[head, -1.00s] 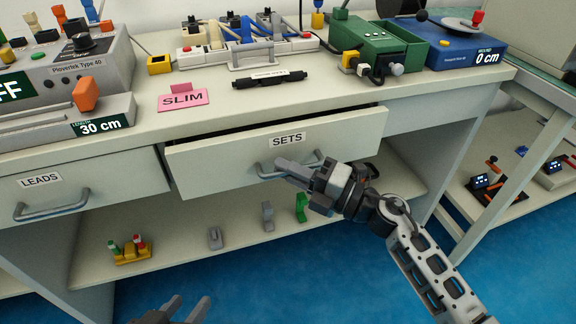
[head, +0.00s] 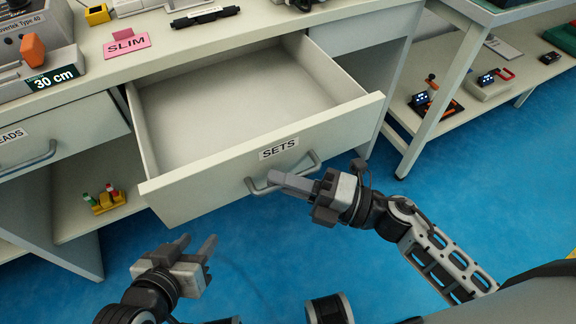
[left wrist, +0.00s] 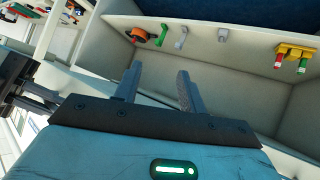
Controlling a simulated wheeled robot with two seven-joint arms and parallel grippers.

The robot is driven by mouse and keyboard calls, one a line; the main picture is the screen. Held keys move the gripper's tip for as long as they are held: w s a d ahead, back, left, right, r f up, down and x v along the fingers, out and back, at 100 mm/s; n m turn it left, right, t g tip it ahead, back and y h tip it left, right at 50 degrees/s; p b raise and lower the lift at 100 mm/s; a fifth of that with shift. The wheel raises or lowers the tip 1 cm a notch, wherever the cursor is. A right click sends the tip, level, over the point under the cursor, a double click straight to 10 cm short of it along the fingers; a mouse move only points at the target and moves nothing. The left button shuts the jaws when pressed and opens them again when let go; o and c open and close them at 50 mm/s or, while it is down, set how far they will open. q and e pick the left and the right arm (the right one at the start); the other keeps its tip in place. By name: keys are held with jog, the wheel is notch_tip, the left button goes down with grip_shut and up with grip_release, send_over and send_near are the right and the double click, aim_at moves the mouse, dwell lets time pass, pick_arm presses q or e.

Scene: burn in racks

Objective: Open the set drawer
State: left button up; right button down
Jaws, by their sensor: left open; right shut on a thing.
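The SETS drawer (head: 262,168) is pulled well out of the bench in the head view, and its visible inside is bare. My right gripper (head: 278,181) is shut on the drawer's grey handle (head: 312,160) at the front, below the SETS label (head: 279,148). My left gripper (head: 198,249) is open and empty, in front of and below the drawer's left end. Its two fingers (left wrist: 157,88) also show apart in the left wrist view, with nothing between them.
The closed LEADS drawer (head: 50,135) is at the left. A lower shelf holds a yellow stand (head: 108,202) with coloured plugs. A pink SLIM sign (head: 126,43) stands on the bench top. Blue floor (head: 235,235) is clear in front. A side rack (head: 440,130) stands at the right.

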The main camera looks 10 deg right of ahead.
jog(key=shift+s+d, duration=0.1)
jog(key=c, duration=1.5)
grip_release()
jog(key=v, duration=1.6)
